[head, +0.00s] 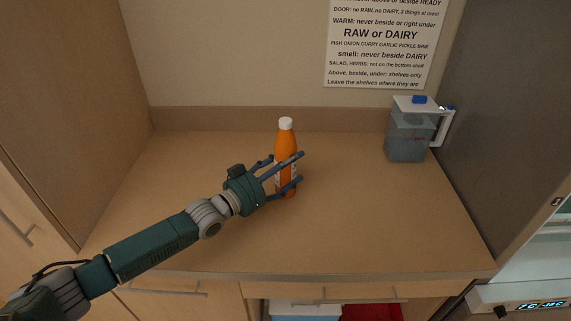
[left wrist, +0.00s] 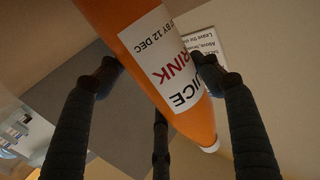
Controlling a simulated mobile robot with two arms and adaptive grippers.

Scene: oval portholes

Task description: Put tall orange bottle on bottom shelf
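The tall orange bottle (head: 285,145) with a white cap stands upright on the wooden counter, near its middle. In the left wrist view the bottle (left wrist: 150,50) runs diagonally, large and close, with a white printed label. My left gripper (head: 297,166) reaches it from the left at mid-height, and its blue-grey fingers extend around the bottle. In the wrist view one finger lies along each side of it and a third is lower in the middle. The fingers look straight and spread; firm contact is not clear. My right gripper is out of view. No bottom shelf can be made out.
A grey pitcher (head: 407,139) with a blue-topped lid stands at the counter's back right. A printed rules sign (head: 383,45) hangs on the back wall. Tall panels (head: 70,110) flank the counter. An appliance with a lit display (head: 540,305) is at lower right. The counter's front is clear.

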